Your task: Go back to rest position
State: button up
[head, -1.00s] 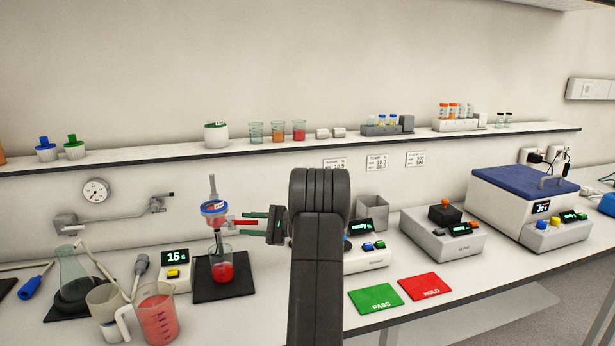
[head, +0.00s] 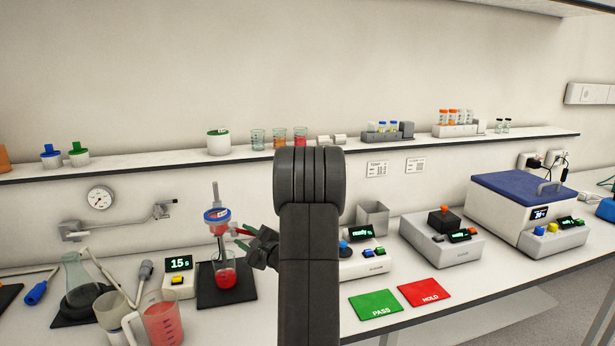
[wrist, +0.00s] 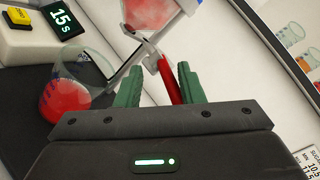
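My gripper (head: 245,238) is at the filter stand on the left part of the bench, low beside its red handle. In the wrist view its two green fingers (wrist: 159,72) are spread apart. The red handle (wrist: 168,82) shows between them, with gaps on both sides, so it does not look clamped. The handle belongs to a blue-rimmed holder (head: 217,214) on the stand's rod. A beaker with red liquid (head: 224,270) stands below the holder on a dark base. It also shows in the wrist view (wrist: 68,100). My arm hides part of the bench behind it.
A timer reading 15 s (head: 179,264) stands left of the stand. A jug of red liquid (head: 161,322) is at the front left. A wall shelf (head: 380,148) with jars and vials runs above. Instruments and green (head: 375,304) and red (head: 424,292) mats lie to the right.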

jog(key=shift+s+a+m+t+h+p, duration=0.3)
jog(key=shift+m+t+h+p, duration=0.1)
jog(key=shift+m+t+h, duration=0.45)
jog(key=shift+s+a+m+t+h+p, duration=0.2)
jog(key=shift+a+m+t+h+p, duration=0.15)
jog(key=shift+m+t+h, duration=0.45)
jog(key=b+v, duration=0.2)
jog(key=v, duration=0.4)
jog(key=shift+h, duration=0.35)
jog(key=shift+s+r, duration=0.1)
jog(key=shift+r, duration=0.05)
